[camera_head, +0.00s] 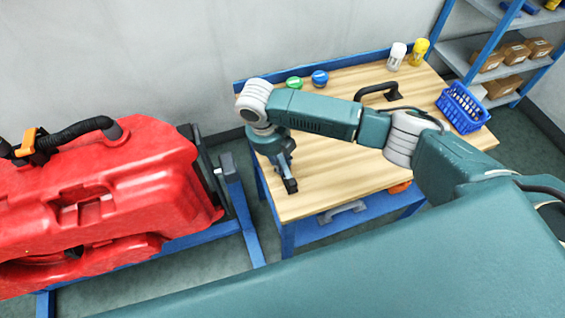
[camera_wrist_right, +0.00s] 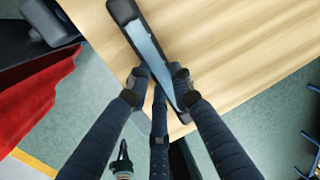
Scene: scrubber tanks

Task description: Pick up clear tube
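My right gripper (camera_wrist_right: 160,82) is over the front left part of the wooden table; it also shows in the head view (camera_head: 290,184). In the right wrist view its dark fingers converge on a long dark-edged piece with a pale blue, see-through-looking strip (camera_wrist_right: 157,45). This piece looks like the clear tube. It lies slantwise between the fingertips, which appear to press on it from both sides. Its lower end reaches the table corner. In the head view the tube is too small and too covered by the gripper to make out. My left gripper is not in view.
The wooden table (camera_head: 330,185) holds a black handle (camera_head: 381,92), green cap (camera_head: 294,83), blue cap (camera_head: 320,78), white bottle (camera_head: 397,56), yellow bottle (camera_head: 419,51) and blue basket (camera_head: 462,108). A red tank (camera_head: 110,195) stands left. Shelves (camera_head: 490,50) stand back right.

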